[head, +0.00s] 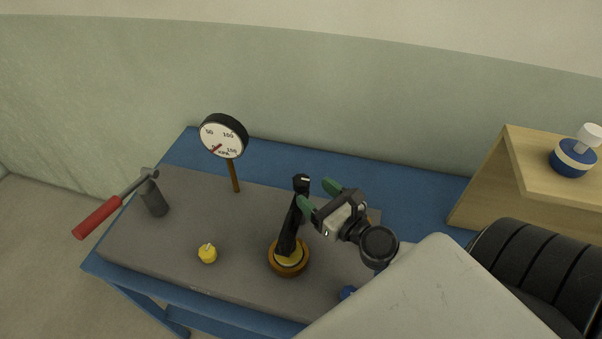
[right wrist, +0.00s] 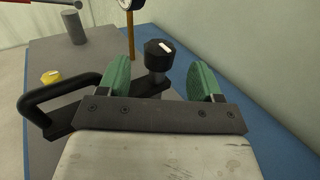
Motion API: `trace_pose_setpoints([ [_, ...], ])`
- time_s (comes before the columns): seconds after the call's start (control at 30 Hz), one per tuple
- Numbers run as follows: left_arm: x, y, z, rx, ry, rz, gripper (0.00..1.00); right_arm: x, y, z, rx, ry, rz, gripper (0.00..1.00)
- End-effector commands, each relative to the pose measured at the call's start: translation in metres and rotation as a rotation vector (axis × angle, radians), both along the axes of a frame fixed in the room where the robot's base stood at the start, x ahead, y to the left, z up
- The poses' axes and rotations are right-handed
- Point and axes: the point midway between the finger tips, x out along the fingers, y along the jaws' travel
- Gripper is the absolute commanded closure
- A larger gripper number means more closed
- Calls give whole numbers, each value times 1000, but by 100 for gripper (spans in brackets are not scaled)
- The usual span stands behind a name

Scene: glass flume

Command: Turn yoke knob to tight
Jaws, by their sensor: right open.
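The yoke knob (head: 301,184) is a black knob with a white mark on its top, at the upper end of the black yoke (head: 288,236). The yoke rises from a round brown and yellow base (head: 289,262). My right gripper (head: 320,197), with green fingers, is open and just right of the knob in the head view. In the right wrist view, the knob (right wrist: 159,52) appears between and slightly beyond the open fingers (right wrist: 161,80), with clear gaps on both sides. A black loop handle (right wrist: 50,95) shows at left there. My left gripper is out of view.
A dial gauge (head: 223,137) on a brown post stands behind left. A red-handled lever (head: 98,216) juts past the bench's left end. A yellow knob (head: 207,254) sits on the grey top (head: 180,240). A wooden stand (head: 520,175) holds a blue-and-white object (head: 574,157) at right.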

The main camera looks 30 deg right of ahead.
Motion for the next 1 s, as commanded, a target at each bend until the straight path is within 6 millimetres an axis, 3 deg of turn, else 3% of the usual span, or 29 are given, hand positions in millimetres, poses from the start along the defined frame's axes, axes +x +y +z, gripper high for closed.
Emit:
trace_pose_setpoints([
  [0.1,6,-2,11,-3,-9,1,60,21,2,4,0,-3,-1,35],
  [0.33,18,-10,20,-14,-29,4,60,46,6,2,-1,-1,0,35],
  [0.77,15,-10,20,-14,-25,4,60,53,7,0,-1,0,1,35],
  [1.0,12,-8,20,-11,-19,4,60,53,7,0,-1,0,1,72],
])
